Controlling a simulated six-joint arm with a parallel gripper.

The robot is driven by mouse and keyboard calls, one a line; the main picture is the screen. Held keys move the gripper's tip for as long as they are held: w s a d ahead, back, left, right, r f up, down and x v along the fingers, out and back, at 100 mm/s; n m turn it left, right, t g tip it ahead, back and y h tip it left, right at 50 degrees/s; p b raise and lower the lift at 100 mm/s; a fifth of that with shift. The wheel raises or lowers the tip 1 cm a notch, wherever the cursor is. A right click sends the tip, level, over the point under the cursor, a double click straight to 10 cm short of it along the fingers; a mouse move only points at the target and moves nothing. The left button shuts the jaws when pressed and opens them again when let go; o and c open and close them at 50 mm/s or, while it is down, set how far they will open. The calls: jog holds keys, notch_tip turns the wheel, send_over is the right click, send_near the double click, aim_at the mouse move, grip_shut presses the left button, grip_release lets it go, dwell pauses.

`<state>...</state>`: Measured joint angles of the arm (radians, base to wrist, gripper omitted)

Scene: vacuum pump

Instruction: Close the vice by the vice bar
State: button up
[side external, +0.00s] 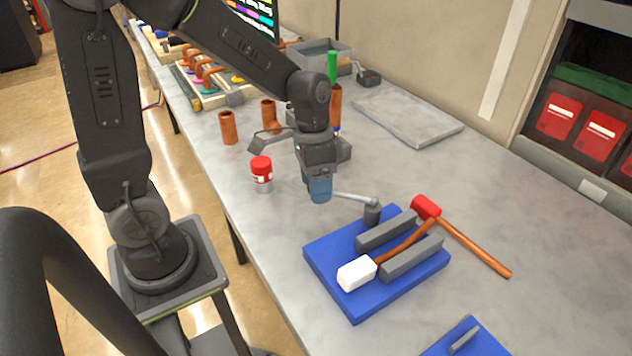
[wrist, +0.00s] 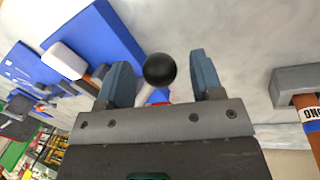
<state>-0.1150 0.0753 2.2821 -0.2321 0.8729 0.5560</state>
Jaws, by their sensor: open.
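The vice has a blue base (side external: 330,262) and two grey jaws (side external: 412,258) with a gap between them, on the table in the side view. Its silver vice bar (side external: 352,197) runs left from a grey post (side external: 372,212) to my gripper (side external: 319,190). In the wrist view, the bar's black ball knob (wrist: 160,70) shows between the two blue fingers of my gripper (wrist: 159,62), with space on both sides. My gripper is open and points down at the bar's end. The fingers hide the knob in the side view.
A white-headed mallet (side external: 357,273) lies across the vice, its handle between the jaws. A red-headed mallet (side external: 426,206) lies beside it. Another blue plate (side external: 468,341) lies at the front.

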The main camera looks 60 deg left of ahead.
jog(key=shift+f, duration=0.1)
jog(key=shift+c, duration=0.3)
grip_shut()
